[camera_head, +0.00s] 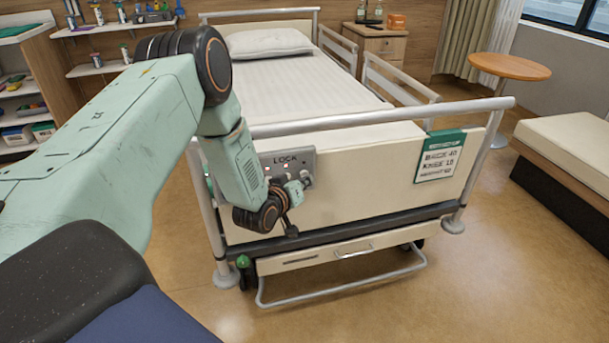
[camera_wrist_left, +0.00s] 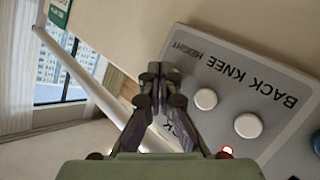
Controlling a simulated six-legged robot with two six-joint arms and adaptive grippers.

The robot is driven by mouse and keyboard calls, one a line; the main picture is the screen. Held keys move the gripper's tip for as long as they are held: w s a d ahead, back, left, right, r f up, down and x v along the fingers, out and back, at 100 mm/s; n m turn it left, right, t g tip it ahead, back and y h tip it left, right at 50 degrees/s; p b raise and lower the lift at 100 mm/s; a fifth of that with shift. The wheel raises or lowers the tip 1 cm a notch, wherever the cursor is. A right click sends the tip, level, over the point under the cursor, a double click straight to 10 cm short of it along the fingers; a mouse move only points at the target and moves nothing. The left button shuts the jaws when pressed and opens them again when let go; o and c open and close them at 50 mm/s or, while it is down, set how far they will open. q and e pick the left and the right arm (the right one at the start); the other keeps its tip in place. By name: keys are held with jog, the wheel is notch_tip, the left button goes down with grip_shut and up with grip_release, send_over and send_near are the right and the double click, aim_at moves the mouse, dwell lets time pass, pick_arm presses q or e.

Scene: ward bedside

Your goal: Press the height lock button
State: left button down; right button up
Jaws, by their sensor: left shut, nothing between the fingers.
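The grey control panel (camera_head: 287,163) marked LOCK is on the bed's footboard, mostly hidden behind my left gripper in the head view. In the left wrist view the panel (camera_wrist_left: 290,72) shows upside down, with BACK, KNEE and HEIGHT labels. Two round white buttons line up with BACK (camera_wrist_left: 248,125) and KNEE (camera_wrist_left: 205,98). The button by HEIGHT is not visible; my fingers cover that spot. My left gripper (camera_wrist_left: 160,75) is shut and empty, its tips over the panel's HEIGHT end. It also shows in the head view (camera_head: 303,182); contact cannot be told.
The bed's top rail (camera_head: 390,117) runs above the panel. A green-headed card (camera_head: 440,156) hangs at the footboard's right. A drawer unit (camera_head: 330,255) and lower bar sit below. The floor at right is clear up to a bench (camera_head: 570,145).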

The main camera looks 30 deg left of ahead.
pick_arm(q)
jog(key=shift+w+a, duration=0.25)
jog(key=shift+a, duration=0.1)
dwell(0.5)
jog(key=shift+d, duration=0.15)
jog(key=shift+s+d, duration=0.5)
jog(key=shift+s, duration=0.05)
jog(key=s+d, duration=0.1)
jog(key=d, duration=0.1)
jog(key=s+d+p, duration=0.1)
jog(key=s+d, duration=0.1)
jog(key=shift+s, duration=0.1)
dwell(0.6)
jog(key=shift+a, duration=0.1)
